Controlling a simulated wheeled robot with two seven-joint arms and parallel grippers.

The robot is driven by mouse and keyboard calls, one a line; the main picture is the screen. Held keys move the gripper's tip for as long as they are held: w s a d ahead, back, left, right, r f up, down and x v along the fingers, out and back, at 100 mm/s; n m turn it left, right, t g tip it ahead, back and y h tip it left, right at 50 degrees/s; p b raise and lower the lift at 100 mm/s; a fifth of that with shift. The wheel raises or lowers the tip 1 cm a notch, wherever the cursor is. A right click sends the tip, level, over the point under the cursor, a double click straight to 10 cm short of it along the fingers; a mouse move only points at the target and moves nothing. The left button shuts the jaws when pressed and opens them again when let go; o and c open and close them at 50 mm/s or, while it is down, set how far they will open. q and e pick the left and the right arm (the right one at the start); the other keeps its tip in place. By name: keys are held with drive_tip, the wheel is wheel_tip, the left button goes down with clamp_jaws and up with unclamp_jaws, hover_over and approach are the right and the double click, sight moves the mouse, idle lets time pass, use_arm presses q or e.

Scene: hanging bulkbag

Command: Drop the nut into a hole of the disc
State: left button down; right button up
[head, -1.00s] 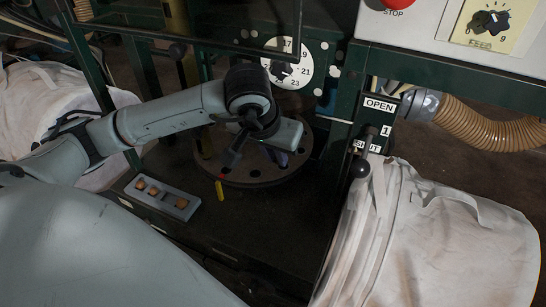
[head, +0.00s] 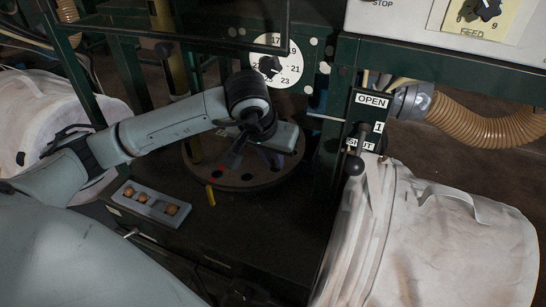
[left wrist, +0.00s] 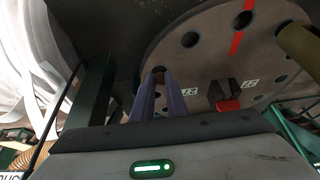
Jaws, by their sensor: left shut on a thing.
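The disc (head: 228,180) is a round, flat, dark plate with holes around its rim. It also shows in the left wrist view (left wrist: 185,63), with a red stripe and printed numbers. My left gripper (left wrist: 162,74) is over the disc, its two purple fingers nearly together, their tips beside or over a rim hole. The nut between them is mostly hidden, with only a brownish bit at the tips. I cannot tell the gap between the tips and the disc. My right gripper is not in view.
A grey tray (head: 122,201) holds three brass nuts (head: 171,209), with an empty pocket among them. A yellow-tipped pointer (head: 210,196) stands at the disc's near edge. The valve lever (head: 354,164) and a white bulk bag (head: 440,240) are on the right. Green frame posts surround the disc.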

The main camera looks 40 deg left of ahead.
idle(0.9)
use_arm(q)
drive_tip(key=c, duration=1.7)
unclamp_jaws()
drive_tip(key=shift+o, duration=0.2)
drive_tip(key=shift+f, duration=0.1)
